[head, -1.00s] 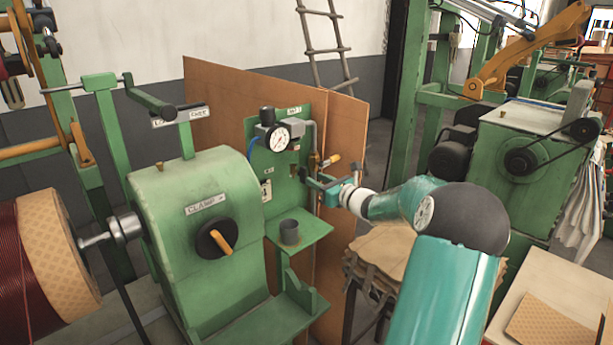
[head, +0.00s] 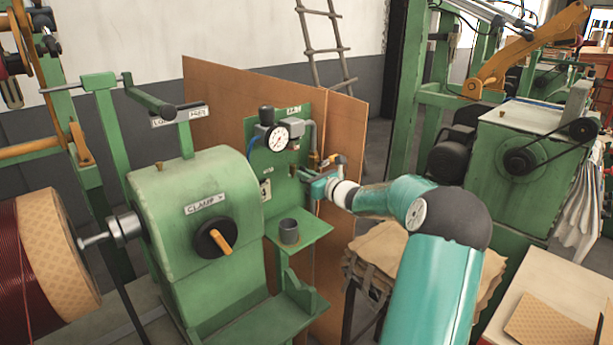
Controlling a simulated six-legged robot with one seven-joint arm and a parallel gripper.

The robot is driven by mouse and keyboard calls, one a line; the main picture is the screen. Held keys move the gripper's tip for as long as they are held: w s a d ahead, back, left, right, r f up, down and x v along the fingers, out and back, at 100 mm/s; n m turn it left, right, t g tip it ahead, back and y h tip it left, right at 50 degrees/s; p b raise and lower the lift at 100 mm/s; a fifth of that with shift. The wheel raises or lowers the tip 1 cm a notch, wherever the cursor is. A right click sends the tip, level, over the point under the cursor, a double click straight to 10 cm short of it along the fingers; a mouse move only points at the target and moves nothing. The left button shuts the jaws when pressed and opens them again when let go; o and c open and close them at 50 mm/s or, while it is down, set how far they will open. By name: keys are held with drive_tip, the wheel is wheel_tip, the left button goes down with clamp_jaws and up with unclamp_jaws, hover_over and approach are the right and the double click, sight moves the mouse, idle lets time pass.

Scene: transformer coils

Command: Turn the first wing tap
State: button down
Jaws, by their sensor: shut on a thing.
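The wing tap (head: 325,161) is a small brass-coloured fitting on the thin vertical pipe at the right edge of the green gauge panel (head: 277,175). My gripper (head: 312,176) is at this pipe, pointing left toward the panel. It is shut on the wing tap. The jaws are small in view and cover part of the tap, so its exact angle is hard to tell.
A pressure gauge (head: 278,139) sits on the panel above left of my gripper. A small cup (head: 289,231) stands on the green shelf below. A green clamp housing (head: 195,215) is to the left. A brown board (head: 345,135) stands behind the panel.

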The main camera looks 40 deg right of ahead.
drive_tip(key=shift+d+f+m, duration=0.15)
drive_tip(key=shift+m, duration=4.3)
drive_tip(key=shift+d+f+m, duration=0.1)
drive_tip(key=shift+f+m, duration=0.05)
drive_tip(key=shift+m, duration=4.3)
drive_tip(key=c, duration=1.5)
unclamp_jaws()
drive_tip(key=shift+o, duration=0.2)
drive_tip(key=shift+s, duration=0.1)
drive_tip(key=s, duration=1.3)
drive_tip(key=shift+s+d, duration=0.2)
drive_tip(key=shift+s, duration=0.1)
